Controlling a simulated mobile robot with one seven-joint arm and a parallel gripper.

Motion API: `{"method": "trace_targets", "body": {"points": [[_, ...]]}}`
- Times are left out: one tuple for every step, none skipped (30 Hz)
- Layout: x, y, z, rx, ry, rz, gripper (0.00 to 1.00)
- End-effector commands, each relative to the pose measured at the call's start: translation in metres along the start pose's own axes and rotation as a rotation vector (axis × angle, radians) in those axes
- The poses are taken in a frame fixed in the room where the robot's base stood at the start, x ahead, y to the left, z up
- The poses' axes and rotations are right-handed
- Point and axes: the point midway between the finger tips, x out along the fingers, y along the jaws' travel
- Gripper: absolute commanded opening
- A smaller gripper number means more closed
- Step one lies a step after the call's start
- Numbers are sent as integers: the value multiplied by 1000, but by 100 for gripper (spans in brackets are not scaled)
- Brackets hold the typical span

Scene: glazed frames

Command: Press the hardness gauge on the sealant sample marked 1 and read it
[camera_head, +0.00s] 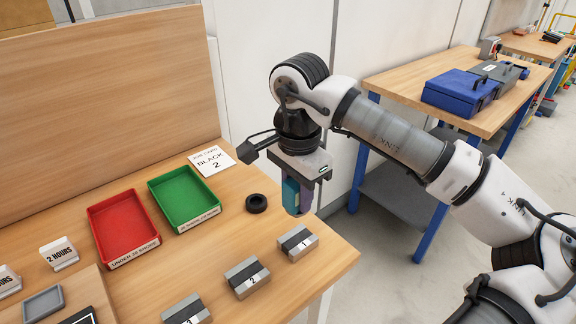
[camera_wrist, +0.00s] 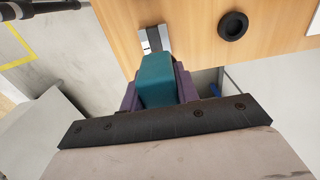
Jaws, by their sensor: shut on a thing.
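My gripper (camera_head: 299,203) has purple fingers and is shut on a teal block-like thing (camera_head: 290,193), apparently the hardness gauge. It points down near the table's right edge, behind the sample marked 1 in the head view. In the wrist view the teal gauge (camera_wrist: 157,80) sits between the fingers; no dial or reading shows. The sealant sample marked 1 (camera_head: 297,242) is a grey block with a dark strip across it, lying on the table. Its end shows beyond the gauge in the wrist view (camera_wrist: 154,38). The gauge's lower tip is hidden, and contact cannot be seen.
Samples 2 (camera_head: 247,278) and 3 (camera_head: 187,311) lie in line with sample 1. A black ring (camera_head: 256,203) lies near the gripper. The table's right edge is close.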

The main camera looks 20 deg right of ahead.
Motion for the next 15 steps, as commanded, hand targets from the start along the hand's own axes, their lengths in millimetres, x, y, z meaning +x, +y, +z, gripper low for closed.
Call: {"method": "trace_targets", "body": {"points": [[3,2,0,1,-2,-2,14],[4,3,1,1,-2,-2,14],[6,4,1,1,-3,-3,14],[7,4,1,1,-3,-3,14],[8,5,1,1,-3,-3,14],[10,5,1,1,-3,-3,14],[11,5,1,1,-3,-3,14],[13,5,1,1,-3,-3,14],[15,5,1,1,-3,-2,14],[17,5,1,1,-2,-2,14],[20,5,1,1,-2,-2,14],[23,5,1,1,-2,-2,14],[26,5,1,1,-2,-2,14],[29,5,1,1,-2,-2,14],[33,5,1,1,-2,-2,14]]}}
